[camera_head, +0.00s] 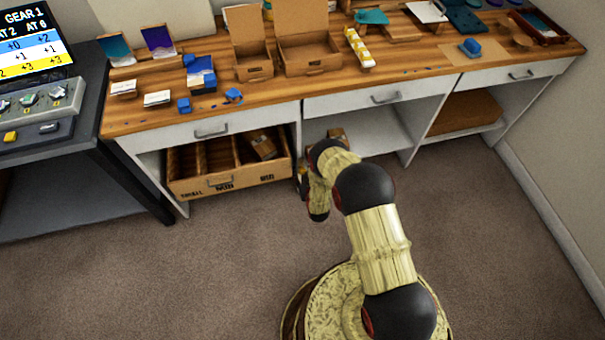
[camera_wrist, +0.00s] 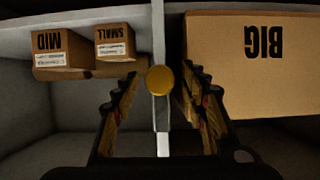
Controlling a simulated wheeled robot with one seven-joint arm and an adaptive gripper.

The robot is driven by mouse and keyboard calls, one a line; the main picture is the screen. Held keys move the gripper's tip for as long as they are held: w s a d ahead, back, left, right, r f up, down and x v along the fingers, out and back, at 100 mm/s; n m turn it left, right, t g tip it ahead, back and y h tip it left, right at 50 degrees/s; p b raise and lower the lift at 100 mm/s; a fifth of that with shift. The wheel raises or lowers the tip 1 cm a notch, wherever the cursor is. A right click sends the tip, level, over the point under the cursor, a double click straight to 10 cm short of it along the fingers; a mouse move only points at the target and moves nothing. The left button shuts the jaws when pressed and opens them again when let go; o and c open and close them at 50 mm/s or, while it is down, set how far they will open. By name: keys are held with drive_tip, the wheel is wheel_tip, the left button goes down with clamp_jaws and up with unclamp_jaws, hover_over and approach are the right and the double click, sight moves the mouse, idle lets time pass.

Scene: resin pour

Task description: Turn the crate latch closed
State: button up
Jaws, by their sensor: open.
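The wooden crate (camera_head: 245,184) sits in the left bay under the bench. Its dividers and front lettering show, and a small metal fitting (camera_head: 220,181) is on its front; I cannot tell whether that is the latch. In the camera_wrist view my gripper (camera_wrist: 160,117) is open, with its dark fingers spread. A round gold knob (camera_wrist: 159,80) appears between the fingers, in front of a pale upright. I cannot tell whether the fingers touch it. In the camera_head view my gripper (camera_head: 316,205) is low at the crate's right side, its fingers partly hidden by the arm.
Cartons marked MID (camera_wrist: 63,55), SMALL (camera_wrist: 115,42) and BIG (camera_wrist: 255,65) show with upside-down lettering. A brown box (camera_head: 466,111) fills the right bay. The bench top (camera_head: 330,88) holds open boxes and blue pieces. Open carpet (camera_head: 150,280) lies in front.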

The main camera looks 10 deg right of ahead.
drive_tip(key=shift+w+f, duration=0.2)
drive_tip(key=shift+w, duration=0.25)
clamp_jaws()
idle(0.3)
idle(0.4)
